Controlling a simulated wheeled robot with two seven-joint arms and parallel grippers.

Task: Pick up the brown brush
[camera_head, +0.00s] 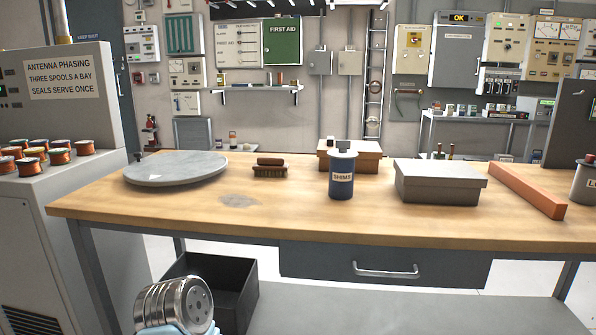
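The brown brush (270,170) lies on the wooden workbench (290,219), left of the middle and toward the back. It has a dark wooden back with a raised grip, and its bristles face down. It is between a round grey plate and a blue tin, apart from both. No gripper fingers show in the head view, so I cannot see how either gripper stands.
The grey round plate (176,168) is left of the brush, and the blue tin (342,177) is to its right. A wooden box (367,158), a grey lidded box (440,184) and an orange bar (526,190) stand farther right. The bench front before the brush is clear.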

